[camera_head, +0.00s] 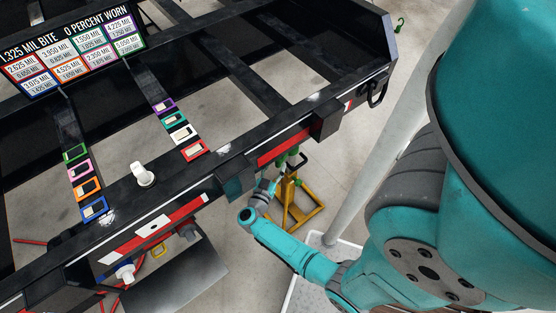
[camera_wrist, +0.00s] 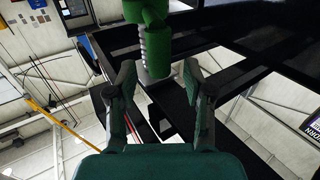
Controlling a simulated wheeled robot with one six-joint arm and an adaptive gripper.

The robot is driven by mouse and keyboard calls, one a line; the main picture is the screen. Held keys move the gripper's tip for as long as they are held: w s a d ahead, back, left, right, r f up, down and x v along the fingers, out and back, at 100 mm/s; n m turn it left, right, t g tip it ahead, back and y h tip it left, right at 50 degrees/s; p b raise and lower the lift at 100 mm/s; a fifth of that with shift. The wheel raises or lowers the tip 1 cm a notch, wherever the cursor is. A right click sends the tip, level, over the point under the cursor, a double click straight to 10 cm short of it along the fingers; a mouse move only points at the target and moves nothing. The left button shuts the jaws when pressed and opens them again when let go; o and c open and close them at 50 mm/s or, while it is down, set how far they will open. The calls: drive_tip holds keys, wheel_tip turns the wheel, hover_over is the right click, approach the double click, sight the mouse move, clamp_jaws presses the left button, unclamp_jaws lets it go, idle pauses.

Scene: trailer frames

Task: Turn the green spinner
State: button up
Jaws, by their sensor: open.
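The green spinner (camera_wrist: 150,12) shows at the top middle of the wrist view, with a silver threaded rod below it and a green cylinder beside the rod. In the head view green parts (camera_head: 282,161) show small under the trailer's rear beam, above a yellow stand. My gripper (camera_wrist: 160,80) is open. Its two fingers stand apart on either side of the lower green cylinder in the picture. I cannot tell whether they touch it. In the head view my gripper (camera_head: 273,186) is beside the green parts, partly hidden.
The black trailer frame (camera_head: 240,165) with a red and white striped rear beam runs close above my gripper. The yellow stand (camera_head: 297,212) is on the floor just beyond it. Coloured tags (camera_head: 94,208) lie on the frame. Concrete floor (camera_head: 340,185) is clear right of the stand.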

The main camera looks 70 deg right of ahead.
sight(277, 163)
drive_tip(key=shift+d, duration=1.65)
clamp_jaws()
